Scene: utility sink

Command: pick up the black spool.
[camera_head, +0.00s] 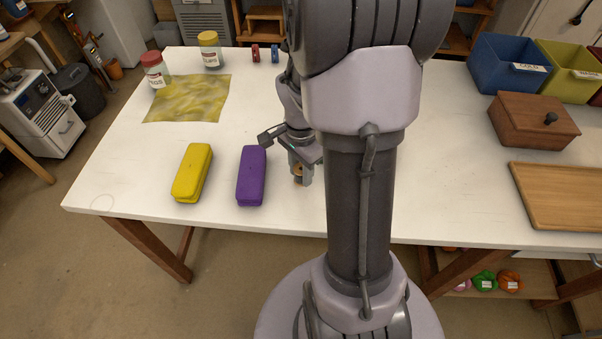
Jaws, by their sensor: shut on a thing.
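My gripper (301,160) points down over the white table, just right of the purple case. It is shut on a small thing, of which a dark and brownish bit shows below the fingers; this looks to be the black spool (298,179). Most of it is hidden by the gripper, and I cannot tell whether it touches the table. No other black spool is in view. A small red spool (255,53) and a small blue spool (275,54) stand near the table's back edge.
A purple case (251,176) and a yellow case (192,173) lie left of my gripper. Two jars (155,70) (210,50) and a yellow patterned cloth (190,100) are at back left. A wooden box (533,122), tray (560,195) and blue bin (508,64) are right. My arm hides the middle.

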